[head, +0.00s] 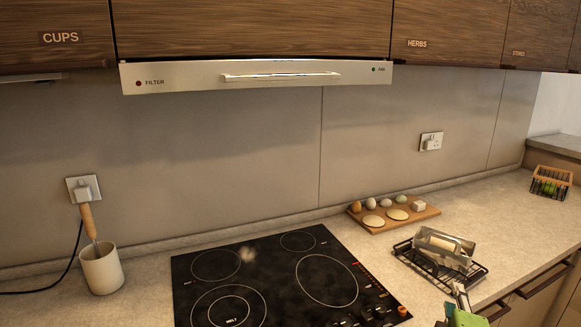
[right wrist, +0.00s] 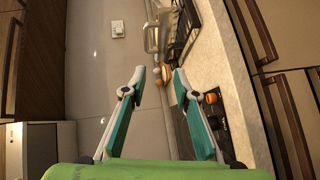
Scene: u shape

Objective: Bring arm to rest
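My right gripper (head: 460,297) shows at the lower right edge of the head view, as green and pale parts just in front of the wire rack. In the right wrist view my right gripper (right wrist: 158,78) has its two teal and grey fingers spread apart, with nothing held between them. The counter and wall lie beyond the fingertips. My left gripper is in neither view.
A black hob (head: 285,283) lies in the counter. A wooden board (head: 420,216) holds eggs and flat rounds. A wire rack (head: 411,256) carries a metal grater-like item (head: 444,246). A white pot (head: 101,271) stands left. The range hood (head: 200,80) overhangs.

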